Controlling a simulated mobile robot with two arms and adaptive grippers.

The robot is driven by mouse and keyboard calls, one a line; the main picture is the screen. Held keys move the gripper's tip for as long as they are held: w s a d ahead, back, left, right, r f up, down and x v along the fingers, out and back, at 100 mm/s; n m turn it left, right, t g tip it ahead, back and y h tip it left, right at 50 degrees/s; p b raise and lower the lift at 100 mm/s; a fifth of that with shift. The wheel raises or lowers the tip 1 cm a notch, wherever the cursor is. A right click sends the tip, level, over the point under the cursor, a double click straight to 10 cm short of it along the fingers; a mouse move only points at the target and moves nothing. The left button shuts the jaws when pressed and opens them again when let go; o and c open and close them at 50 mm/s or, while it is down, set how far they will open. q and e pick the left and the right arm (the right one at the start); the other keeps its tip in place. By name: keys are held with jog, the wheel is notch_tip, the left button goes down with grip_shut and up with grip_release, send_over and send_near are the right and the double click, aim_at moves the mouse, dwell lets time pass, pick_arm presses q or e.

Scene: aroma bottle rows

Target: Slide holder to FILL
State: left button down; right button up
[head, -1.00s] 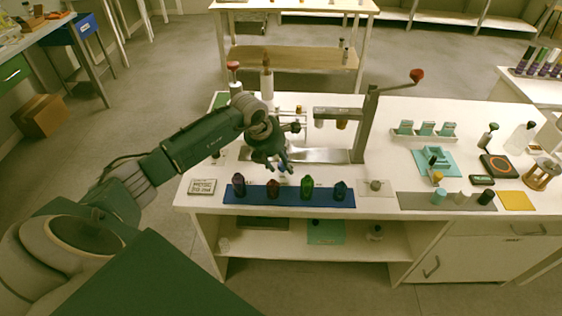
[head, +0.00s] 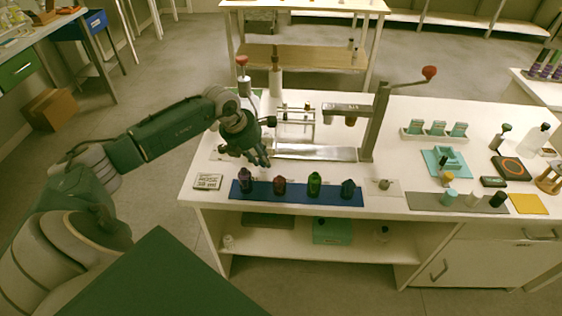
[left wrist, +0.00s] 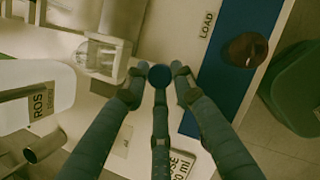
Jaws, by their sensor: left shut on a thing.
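My left gripper (head: 262,160) is at the left end of the metal rail (head: 315,153) on the white table. In the left wrist view its fingers (left wrist: 159,74) are closed around a round dark blue knob (left wrist: 159,80). I take this knob to be on the holder, but the holder's body is hidden under the fingers. A LOAD label (left wrist: 207,25) lies beside the blue mat (left wrist: 240,30). I cannot read a FILL label in either view. My right gripper is not in view.
Purple (head: 245,180), dark red (head: 280,185), green (head: 314,184) and dark blue (head: 347,188) bottles stand on the blue mat in front of the rail. A grey stand (head: 375,120) with a red-knobbed lever rises at the rail's right end. A tall white bottle (head: 275,82) stands behind.

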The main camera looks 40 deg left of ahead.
pick_arm(q)
jog(key=a, duration=0.1)
jog(key=s+a, duration=0.1)
jog(key=shift+s+a+r+b, duration=0.1)
jog(key=shift+s+a+b, duration=0.1)
jog(key=shift+a+b, duration=0.15)
jog(key=c, duration=1.5)
grip_release()
jog(key=shift+o, duration=0.2)
jog(key=v, duration=1.2)
jog(key=shift+s, duration=0.15)
